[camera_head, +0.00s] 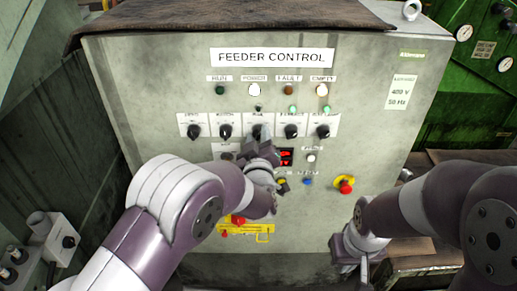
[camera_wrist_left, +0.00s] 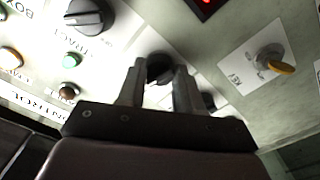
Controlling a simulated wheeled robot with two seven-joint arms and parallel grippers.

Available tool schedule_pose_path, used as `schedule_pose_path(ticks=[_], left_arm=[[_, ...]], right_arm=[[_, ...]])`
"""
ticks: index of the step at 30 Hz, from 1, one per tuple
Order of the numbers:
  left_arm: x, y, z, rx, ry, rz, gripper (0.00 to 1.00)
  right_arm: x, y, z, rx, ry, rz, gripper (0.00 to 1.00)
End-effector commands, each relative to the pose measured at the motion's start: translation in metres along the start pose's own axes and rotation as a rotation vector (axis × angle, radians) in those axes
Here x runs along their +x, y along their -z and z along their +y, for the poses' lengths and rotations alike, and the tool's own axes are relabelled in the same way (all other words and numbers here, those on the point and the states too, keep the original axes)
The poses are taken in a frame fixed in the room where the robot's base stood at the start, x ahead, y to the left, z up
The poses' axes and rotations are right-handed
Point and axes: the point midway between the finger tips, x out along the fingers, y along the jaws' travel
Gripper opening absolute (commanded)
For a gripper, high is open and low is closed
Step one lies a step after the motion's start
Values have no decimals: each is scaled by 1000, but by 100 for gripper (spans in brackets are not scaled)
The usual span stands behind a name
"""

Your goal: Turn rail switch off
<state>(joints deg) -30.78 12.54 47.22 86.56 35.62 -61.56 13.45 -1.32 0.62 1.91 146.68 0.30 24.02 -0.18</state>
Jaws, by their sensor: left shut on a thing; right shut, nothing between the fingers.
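The feeder control panel (camera_head: 150,85) has a row of black rotary knobs on white plates. The middle knob (camera_head: 257,130), under a small label that seems to read RAIL, is partly covered by my left gripper (camera_head: 262,143). In the left wrist view this black knob (camera_wrist_left: 160,68) sits between the two fingers of the left gripper (camera_wrist_left: 159,85), which is shut on it. The exact angle of its pointer is hard to tell. My right gripper (camera_head: 350,262) is shut and empty, low in front of the panel at the right, apart from the knobs.
Neighbouring knobs (camera_head: 225,131) and (camera_head: 291,131) stand close on both sides. A yellow device (camera_head: 252,233) is on the lower panel. Lamps (camera_head: 254,90) line the top.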

Motion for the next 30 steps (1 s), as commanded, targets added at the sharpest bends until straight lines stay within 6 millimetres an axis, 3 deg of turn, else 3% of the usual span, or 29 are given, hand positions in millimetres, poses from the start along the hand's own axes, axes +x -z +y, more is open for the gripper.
schedule_pose_path(ticks=[1, 18, 30], left_arm=[[0, -7, -4, -43, -2, 2, 4], [0, -7, -5, -583, -2, 1, 4], [0, -5, -3, -885, 0, 0, 4]], right_arm=[[16, -2, 0, 0, 0, 0, 0], [107, -13, 0, 0, 0, 0, 0], [154, -18, 0, 0, 0, 0, 0]])
